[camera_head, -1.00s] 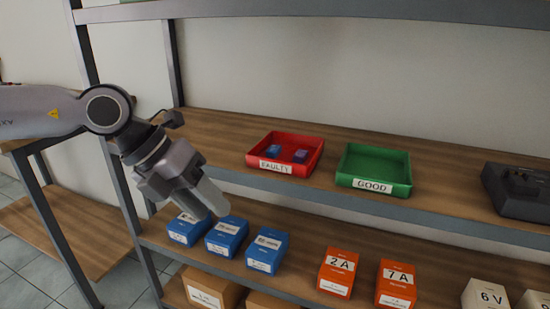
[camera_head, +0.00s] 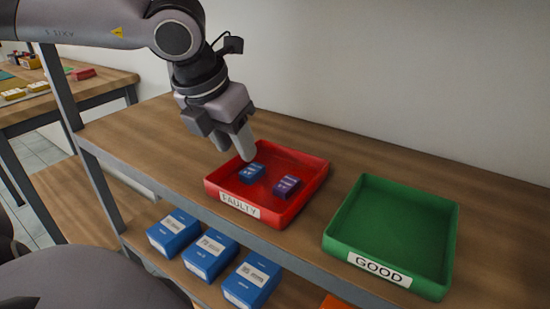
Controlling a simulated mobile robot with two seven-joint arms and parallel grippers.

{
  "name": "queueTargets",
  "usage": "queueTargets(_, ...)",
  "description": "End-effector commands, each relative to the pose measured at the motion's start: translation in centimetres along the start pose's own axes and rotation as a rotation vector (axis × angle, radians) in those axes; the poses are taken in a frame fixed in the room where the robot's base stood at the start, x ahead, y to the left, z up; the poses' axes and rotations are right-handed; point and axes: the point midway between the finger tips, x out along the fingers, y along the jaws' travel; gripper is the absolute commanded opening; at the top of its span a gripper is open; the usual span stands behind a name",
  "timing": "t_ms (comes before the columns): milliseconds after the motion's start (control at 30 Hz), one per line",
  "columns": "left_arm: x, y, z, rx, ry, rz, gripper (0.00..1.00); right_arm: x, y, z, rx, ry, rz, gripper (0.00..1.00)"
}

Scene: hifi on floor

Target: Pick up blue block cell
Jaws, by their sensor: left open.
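A small blue block cell (camera_head: 252,172) lies in the red tray labelled FAULTY (camera_head: 308,192) on the shelf. A purple block cell (camera_head: 286,187) lies just to its right in the same tray. My left gripper (camera_head: 234,147) points down over the tray's back left part, above and slightly left of the blue block. Its fingers are open and hold nothing; they look clear of the block. My right gripper is not in view.
An empty green tray labelled GOOD (camera_head: 397,225) stands to the right of the red tray. Several blue boxes (camera_head: 210,254) sit on the lower shelf. The wooden shelf (camera_head: 150,135) is clear left of the red tray. Another table (camera_head: 105,85) stands at far left.

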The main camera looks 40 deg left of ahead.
Motion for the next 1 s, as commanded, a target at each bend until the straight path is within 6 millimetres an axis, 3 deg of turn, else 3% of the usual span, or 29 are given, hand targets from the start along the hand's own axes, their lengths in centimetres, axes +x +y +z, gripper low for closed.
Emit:
queueTargets(367, 2.7, 0.1, -0.1, -0.001, 0.004, -0.001, 0.43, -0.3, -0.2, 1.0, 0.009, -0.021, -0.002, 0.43)
queueTargets(700, 6.7, 0.2, -0.2, 0.000, 0.004, -0.001, 0.43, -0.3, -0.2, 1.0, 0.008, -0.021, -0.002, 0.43)
queueTargets(1000, 7.2, 0.2, -0.1, 0.000, 0.001, -0.003, 0.43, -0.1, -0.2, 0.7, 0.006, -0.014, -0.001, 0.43)
